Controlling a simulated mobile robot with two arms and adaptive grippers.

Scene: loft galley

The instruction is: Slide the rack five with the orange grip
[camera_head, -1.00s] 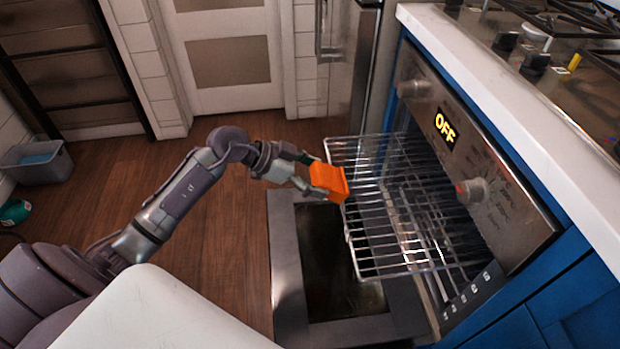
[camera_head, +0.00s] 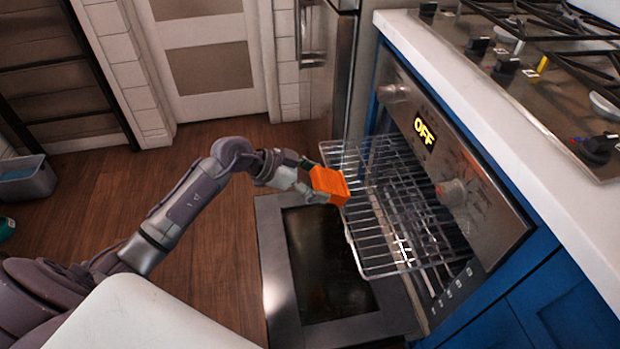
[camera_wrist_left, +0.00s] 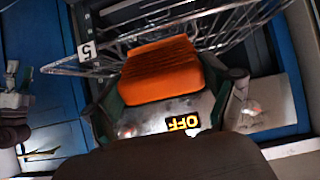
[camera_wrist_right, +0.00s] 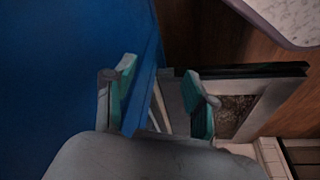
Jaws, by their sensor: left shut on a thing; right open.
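The orange grip (camera_head: 329,186) is an orange block at the front edge of a wire rack (camera_head: 364,251). The rack sticks out of the open oven, above its lowered door. My left gripper (camera_head: 318,188) is shut on the orange grip. In the left wrist view the orange grip (camera_wrist_left: 160,72) sits between my fingers, with the rack wires behind it and a "5" label (camera_wrist_left: 87,50) beside the rack. My right gripper (camera_wrist_right: 160,92) is open and empty in the right wrist view, by a blue panel; it is not in the head view.
The oven door (camera_head: 275,250) hangs open below the rack. The oven panel (camera_head: 480,205) shows a lit OFF display and knobs. A white worktop (camera_head: 490,125) and a hob lie at the right. A grey bin (camera_head: 28,180) stands at the far left; wooden floor is clear between.

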